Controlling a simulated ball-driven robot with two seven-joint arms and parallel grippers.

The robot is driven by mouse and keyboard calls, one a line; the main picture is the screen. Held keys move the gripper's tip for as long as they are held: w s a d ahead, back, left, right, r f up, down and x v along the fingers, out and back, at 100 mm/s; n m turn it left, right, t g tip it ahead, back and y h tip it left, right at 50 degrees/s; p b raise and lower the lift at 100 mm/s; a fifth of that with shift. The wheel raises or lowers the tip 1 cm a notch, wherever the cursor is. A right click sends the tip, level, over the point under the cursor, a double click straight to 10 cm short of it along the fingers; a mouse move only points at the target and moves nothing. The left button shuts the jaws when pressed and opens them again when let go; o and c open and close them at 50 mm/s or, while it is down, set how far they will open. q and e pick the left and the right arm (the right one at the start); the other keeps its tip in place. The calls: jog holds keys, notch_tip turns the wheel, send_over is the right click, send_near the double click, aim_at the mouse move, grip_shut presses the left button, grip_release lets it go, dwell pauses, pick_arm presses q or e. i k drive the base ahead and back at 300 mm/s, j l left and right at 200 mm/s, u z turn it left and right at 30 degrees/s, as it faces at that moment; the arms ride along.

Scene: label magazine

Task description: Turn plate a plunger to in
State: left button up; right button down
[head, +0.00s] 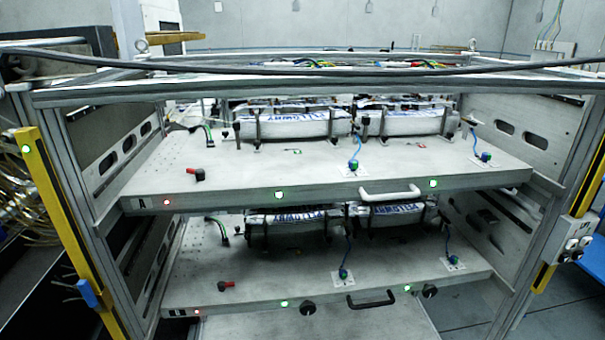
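Plate A (245,180) is the upper grey shelf plate, marked with an "A" at its front left corner. Its front edge carries a red light (166,202), a green light (279,195), another green light (433,184) and a pale bar handle (390,193). No round black knob shows on that edge, and I cannot make out a plunger on plate A for certain. A small red and black part (195,175) lies on its top at the left. Neither of my grippers is in view.
The lower plate (245,268) has two round black knobs (308,308) (430,291) and a black handle (371,300). White wrapped packs (300,126) sit on plate A. Yellow posts (62,220) flank the metal frame. A black cable (300,68) crosses its top front.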

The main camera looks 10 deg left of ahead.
aim_at(199, 174)
jog(key=j+z, duration=0.25)
jog(key=j, duration=0.15)
jog(key=k+j+z, duration=0.25)
jog(key=j, duration=0.15)
jog(key=j+z, duration=0.25)
jog(key=j, duration=0.15)
jog(key=k+j+z, duration=0.2)
jog(key=j, duration=0.15)
jog(key=j+z, duration=0.25)
jog(key=j, duration=0.15)
jog(key=j+z, duration=0.3)
jog(key=k+j+z, duration=0.25)
jog(key=j, duration=0.2)
jog(key=j+z, duration=0.25)
jog(key=j, duration=0.15)
jog(key=k+j+z, duration=0.15)
jog(key=j+z, duration=0.15)
jog(key=k+j+z, duration=0.25)
jog(key=i+j, duration=0.1)
